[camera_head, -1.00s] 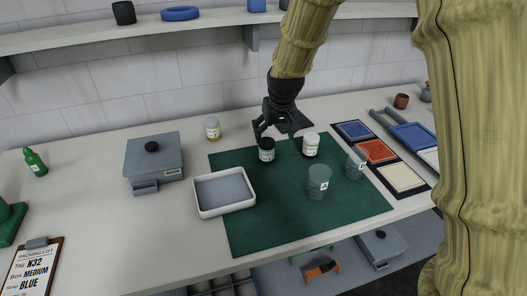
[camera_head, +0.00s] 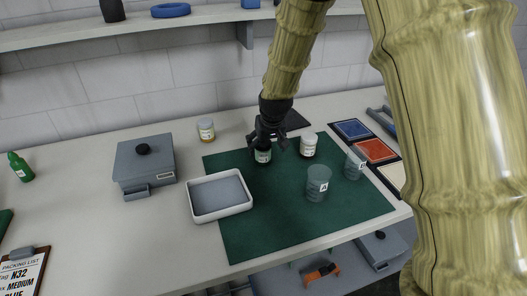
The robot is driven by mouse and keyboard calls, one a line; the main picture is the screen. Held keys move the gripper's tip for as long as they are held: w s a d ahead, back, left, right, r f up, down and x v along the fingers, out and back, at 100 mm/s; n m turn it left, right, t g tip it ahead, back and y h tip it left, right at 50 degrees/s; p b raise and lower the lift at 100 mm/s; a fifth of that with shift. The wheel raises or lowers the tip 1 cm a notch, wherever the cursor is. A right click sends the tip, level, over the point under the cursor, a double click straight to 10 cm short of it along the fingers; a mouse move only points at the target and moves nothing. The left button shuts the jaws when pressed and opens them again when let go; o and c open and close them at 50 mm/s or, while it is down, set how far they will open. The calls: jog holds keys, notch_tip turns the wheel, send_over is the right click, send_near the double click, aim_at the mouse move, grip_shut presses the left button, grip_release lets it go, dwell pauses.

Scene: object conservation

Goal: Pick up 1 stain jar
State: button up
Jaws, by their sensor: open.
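A small dark jar with a pale label (camera_head: 263,157) stands upright on the green mat (camera_head: 290,215). A white-lidded jar with a label (camera_head: 308,147) stands to its right on the mat. A third jar, pale-lidded with an amber band (camera_head: 206,130), stands on the bench behind the mat's left corner. Which one is the stain jar I cannot read from the labels. My gripper (camera_head: 263,146) is open, pointing down right at the top of the dark jar. Its fingers cover the jar's lid; whether they touch it I cannot tell.
Two clear beakers, a nearer one (camera_head: 318,184) and a farther one (camera_head: 354,165), stand on the mat's right. A white tray (camera_head: 220,196) lies at the mat's left edge. A grey box (camera_head: 145,165) is farther left. Colored pads (camera_head: 375,150) line the right side.

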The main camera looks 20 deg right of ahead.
aim_at(263, 153)
jog(key=shift+a+p+x, duration=0.15)
jog(key=shift+p+x, duration=0.35)
jog(key=shift+x, duration=0.85)
jog(key=shift+a+p+x, duration=0.15)
jog(key=shift+p+x, duration=0.3)
jog(key=shift+x, duration=0.9)
jog(key=shift+r, duration=0.1)
jog(key=c, duration=1.2)
jog(key=shift+c, duration=0.2)
